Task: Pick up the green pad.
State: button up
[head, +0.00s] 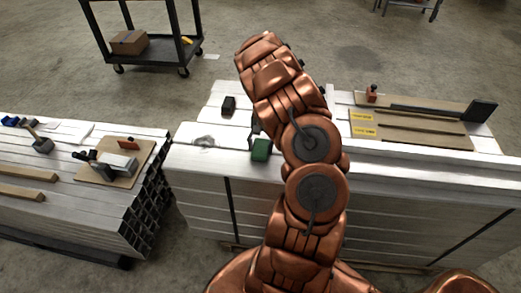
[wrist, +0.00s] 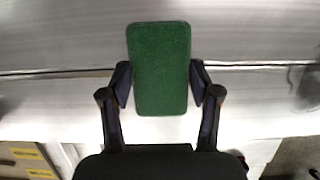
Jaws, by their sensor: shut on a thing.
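The green pad (wrist: 159,68) is a flat rectangle with rounded corners, upright in the wrist view. My gripper (wrist: 160,85) is shut on it, one finger against each long side. In the head view the green pad (head: 261,150) shows beside my copper-coloured arm, over the front part of the aluminium stack (head: 200,165). My arm hides most of the gripper there. I cannot tell whether the pad touches the metal below it.
A black block (head: 229,104) lies on the stack behind the pad. Boards with yellow labels (head: 363,131) lie to the right. A second stack (head: 90,205) on the left bears tools and a wooden board. A black cart (head: 150,50) stands behind on open floor.

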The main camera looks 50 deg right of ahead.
aim_at(260, 148)
jog(key=c, duration=0.3)
jog(key=shift+r+b, duration=0.85)
jog(key=shift+r, duration=0.7)
jog(key=shift+w+d+r, duration=0.1)
jog(key=shift+d+r, duration=0.05)
jog(key=shift+r, duration=0.05)
jog(key=w+d, duration=0.3)
jog(key=d, duration=0.4)
jog(key=w+d+r+b, duration=0.1)
jog(key=w+d, duration=0.2)
jog(key=d, duration=0.4)
jog(key=shift+w+r, duration=0.25)
jog(key=shift+w, duration=0.05)
jog(key=shift+d, duration=0.1)
